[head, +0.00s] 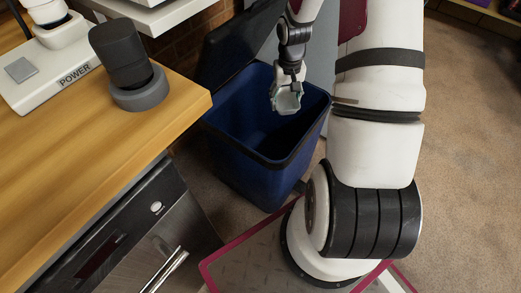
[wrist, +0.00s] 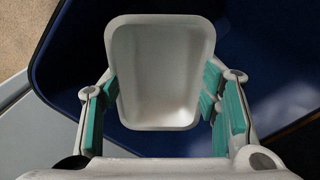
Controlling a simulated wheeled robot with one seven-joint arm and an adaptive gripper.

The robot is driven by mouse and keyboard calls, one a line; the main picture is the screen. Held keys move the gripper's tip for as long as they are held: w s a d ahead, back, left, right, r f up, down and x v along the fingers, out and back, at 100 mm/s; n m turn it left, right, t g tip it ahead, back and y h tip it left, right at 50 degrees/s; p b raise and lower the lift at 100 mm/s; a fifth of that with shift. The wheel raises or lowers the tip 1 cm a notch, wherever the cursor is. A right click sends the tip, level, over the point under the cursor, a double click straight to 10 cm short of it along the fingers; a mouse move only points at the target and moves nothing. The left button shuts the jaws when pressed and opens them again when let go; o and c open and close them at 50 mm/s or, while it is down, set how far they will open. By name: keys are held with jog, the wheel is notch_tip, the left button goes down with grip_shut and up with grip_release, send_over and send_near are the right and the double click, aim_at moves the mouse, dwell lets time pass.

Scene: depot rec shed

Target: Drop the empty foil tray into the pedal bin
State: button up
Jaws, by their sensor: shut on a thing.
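The foil tray (wrist: 162,68) is a small, pale grey rectangular tray with rounded corners, and it looks empty in the wrist view. My gripper (wrist: 158,100) is shut on it, with teal finger pads against its left and right sides. In the head view my gripper (head: 287,90) hangs over the opening of the pedal bin, holding the tray (head: 288,101). The pedal bin (head: 262,178) is blue with a dark rim, and its dark lid (head: 235,45) stands raised at the back. The blue interior also shows beneath the tray in the wrist view (wrist: 80,60). The bin's floor is hard to make out.
A wooden counter (head: 60,150) stands at the left, close to the bin. On it are a power strip (head: 60,85) and a black cylinder (head: 125,55) in a grey base. A dark appliance with a handle (head: 130,230) sits below. Brown floor is clear at the right.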

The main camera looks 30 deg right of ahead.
jog(key=shift+f+b, duration=0.75)
jog(key=shift+f, duration=0.55)
jog(key=o, duration=1)
notch_tip(320, 180, up, 12)
jog(key=shift+r, duration=0.1)
